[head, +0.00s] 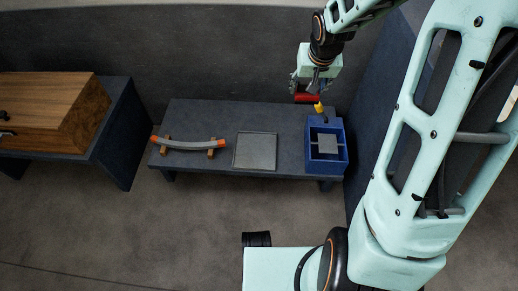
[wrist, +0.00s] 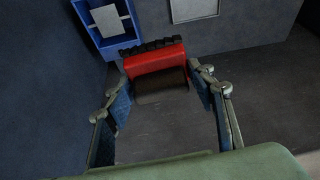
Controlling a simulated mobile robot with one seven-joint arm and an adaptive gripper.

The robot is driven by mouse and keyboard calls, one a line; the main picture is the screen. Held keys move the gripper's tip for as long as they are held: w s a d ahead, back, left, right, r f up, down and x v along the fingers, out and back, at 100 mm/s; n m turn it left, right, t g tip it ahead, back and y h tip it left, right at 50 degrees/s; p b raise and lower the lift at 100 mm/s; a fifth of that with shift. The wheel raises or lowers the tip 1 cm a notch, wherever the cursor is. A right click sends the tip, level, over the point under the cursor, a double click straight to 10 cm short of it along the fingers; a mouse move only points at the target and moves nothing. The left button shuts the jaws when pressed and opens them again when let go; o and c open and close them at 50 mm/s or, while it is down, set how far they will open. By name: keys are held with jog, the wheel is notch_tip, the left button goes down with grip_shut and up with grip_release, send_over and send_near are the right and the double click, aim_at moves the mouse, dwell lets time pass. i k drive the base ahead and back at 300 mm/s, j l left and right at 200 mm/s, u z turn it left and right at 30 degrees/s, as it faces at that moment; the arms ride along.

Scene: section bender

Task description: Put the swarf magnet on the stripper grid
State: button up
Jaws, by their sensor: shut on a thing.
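The swarf magnet (head: 307,99) is a red block held in my gripper (head: 305,90), above the back right of the bench. In the wrist view the red block (wrist: 155,62) lies between the fingertips (wrist: 162,82), with a dark, lumpy strip along its far edge. My gripper is shut on it. A blue open box (head: 313,158) stands at the bench's right end with a grey square plate (head: 327,145) in it. A flat grey framed square (head: 255,150) lies on the bench to its left. I cannot tell from their surfaces which one is the stripper grid.
The dark bench (head: 190,115) also carries a curved grey bar (head: 190,146) with orange ends on wooden supports. A small yellow piece (head: 319,107) shows by the blue box's back. A wooden case (head: 50,105) sits on another table at left. A dark wall rises behind the bench.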

aim_at(328, 144)
jog(key=k+l, duration=0.4)
jog(key=k, duration=0.15)
jog(key=k+l, duration=0.35)
jog(key=k, duration=0.2)
